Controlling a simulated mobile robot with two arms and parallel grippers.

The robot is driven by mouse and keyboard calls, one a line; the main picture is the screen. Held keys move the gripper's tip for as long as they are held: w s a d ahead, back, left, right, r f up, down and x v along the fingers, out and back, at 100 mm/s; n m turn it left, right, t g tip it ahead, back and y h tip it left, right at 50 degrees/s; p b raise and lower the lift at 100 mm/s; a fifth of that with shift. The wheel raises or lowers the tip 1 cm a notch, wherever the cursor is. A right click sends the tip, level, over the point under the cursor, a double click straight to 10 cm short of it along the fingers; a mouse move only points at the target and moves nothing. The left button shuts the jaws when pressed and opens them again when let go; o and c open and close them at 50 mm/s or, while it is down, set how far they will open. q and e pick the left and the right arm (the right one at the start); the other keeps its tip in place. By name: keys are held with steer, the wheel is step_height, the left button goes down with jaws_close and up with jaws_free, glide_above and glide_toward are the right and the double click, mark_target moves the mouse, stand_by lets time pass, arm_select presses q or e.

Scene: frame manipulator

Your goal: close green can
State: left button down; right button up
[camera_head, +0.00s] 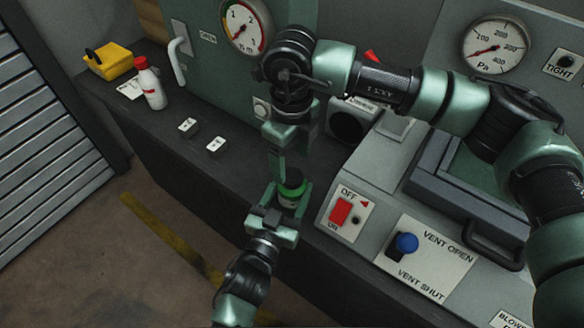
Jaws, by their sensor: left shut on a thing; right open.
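The green can (292,187) stands near the front edge of the dark counter, with a bright green top and a darker body below. My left gripper (291,198) reaches in from below and is shut around the can's body. My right gripper (288,160) points down from above, directly over the can, with its jaws open. Its fingertips are very close to the green top; I cannot tell whether they touch it. The lower part of the can is partly hidden by my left gripper, and whether the top is a separate lid is too small to tell.
A red and white bottle (152,88) and a yellow box (109,61) stand at the back left. Two small labelled blocks (188,125) (215,144) lie on the counter (165,150). A panel with a red switch (341,211) and blue knob (406,243) is close on the right.

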mark_target(287, 198)
step_height(287, 198, up, 8)
steer(key=shift+f, duration=0.25)
arm_select(q)
steer(key=shift+c, duration=1.8)
jaws_free()
steer(key=b+v, duration=0.1)
steer(key=v, duration=0.6)
steer(key=shift+s+a+b, duration=0.15)
steer(key=shift+s+b, duration=0.15)
steer(key=shift+s, duration=0.1)
arm_select(e)
steer(key=shift+f, duration=0.8)
